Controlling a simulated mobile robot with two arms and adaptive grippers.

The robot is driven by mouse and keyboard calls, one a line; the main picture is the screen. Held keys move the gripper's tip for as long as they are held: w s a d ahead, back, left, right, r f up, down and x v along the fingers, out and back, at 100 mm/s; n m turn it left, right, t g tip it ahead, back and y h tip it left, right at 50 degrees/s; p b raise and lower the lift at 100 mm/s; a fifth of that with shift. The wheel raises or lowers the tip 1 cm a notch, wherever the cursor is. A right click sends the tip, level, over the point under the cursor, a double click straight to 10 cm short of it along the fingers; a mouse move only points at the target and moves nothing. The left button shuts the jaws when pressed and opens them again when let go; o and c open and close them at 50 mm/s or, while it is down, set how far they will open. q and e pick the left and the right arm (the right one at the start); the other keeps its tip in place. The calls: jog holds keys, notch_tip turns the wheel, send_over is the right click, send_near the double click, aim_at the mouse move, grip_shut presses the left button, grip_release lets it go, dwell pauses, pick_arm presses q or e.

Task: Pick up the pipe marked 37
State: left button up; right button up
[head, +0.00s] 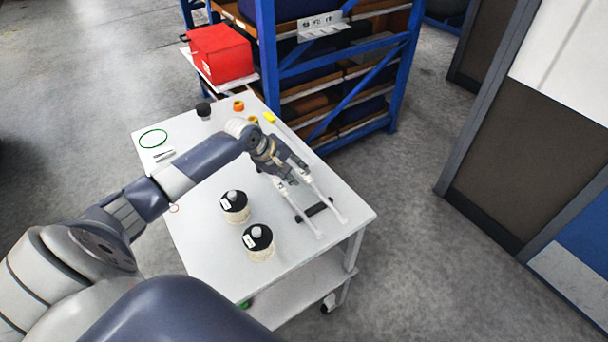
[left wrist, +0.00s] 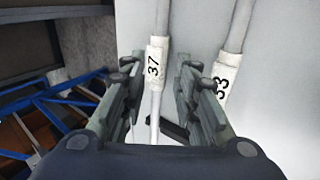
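The pipe marked 37 (left wrist: 154,68) is thin and white with a printed sleeve. In the left wrist view it runs between the two fingers of my left gripper (left wrist: 158,85), with visible gaps on both sides. A similar pipe marked 33 (left wrist: 225,75) lies to the right, outside the right finger. In the head view two white pipes extend from my left gripper (head: 292,177) toward the table's right corner; their marks are too small to read there. The left gripper is open over the white table (head: 195,225). My right gripper is not in view.
Two black-topped pale cylinders (head: 235,207) (head: 258,242) stand left of the pipes. A dark bar (head: 318,208) lies by them. A green ring (head: 153,138), a black cylinder (head: 203,109) and small orange pieces (head: 238,105) are at the back. A blue rack (head: 268,60) stands behind.

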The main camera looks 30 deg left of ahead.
aim_at(302, 176)
pick_arm(q)
jog(key=shift+x, duration=1.55)
jog(key=shift+r, duration=0.1)
grip_shut()
jog(key=shift+r, duration=0.15)
